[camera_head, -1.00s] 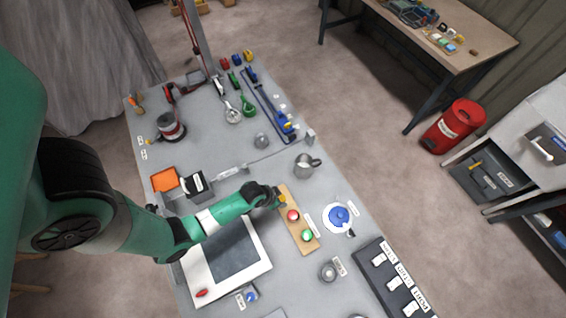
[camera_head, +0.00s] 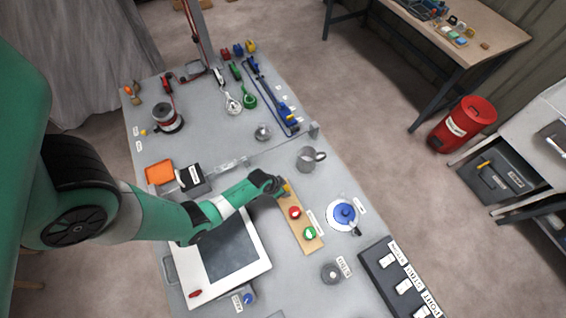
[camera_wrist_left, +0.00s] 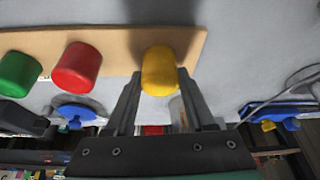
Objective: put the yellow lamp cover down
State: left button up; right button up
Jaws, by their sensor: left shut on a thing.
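The yellow lamp cover (camera_head: 286,187) is at the far end of the wooden board (camera_head: 305,241), in line with the red cover (camera_head: 295,212) and the green cover (camera_head: 309,233). My left gripper (camera_head: 280,189) is shut on it. In the left wrist view the yellow lamp cover (camera_wrist_left: 159,72) sits between the two fingertips, in front of the board (camera_wrist_left: 120,42). I cannot tell whether its base touches the board. The red cover (camera_wrist_left: 77,68) and green cover (camera_wrist_left: 17,74) stand apart to its left there. My right gripper is not in view.
A metal mug (camera_head: 306,159) stands just beyond the board's end. A blue-lidded round pot (camera_head: 343,214) is to the right. A white-framed dark panel (camera_head: 229,252) lies under my left arm. Bare grey tabletop (camera_head: 222,136) lies farther back.

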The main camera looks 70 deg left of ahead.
pick_arm(q)
jog(key=o, duration=1.3)
jog(key=shift+f, duration=0.1)
jog(key=p+v, duration=0.9)
jog(key=v, duration=0.3)
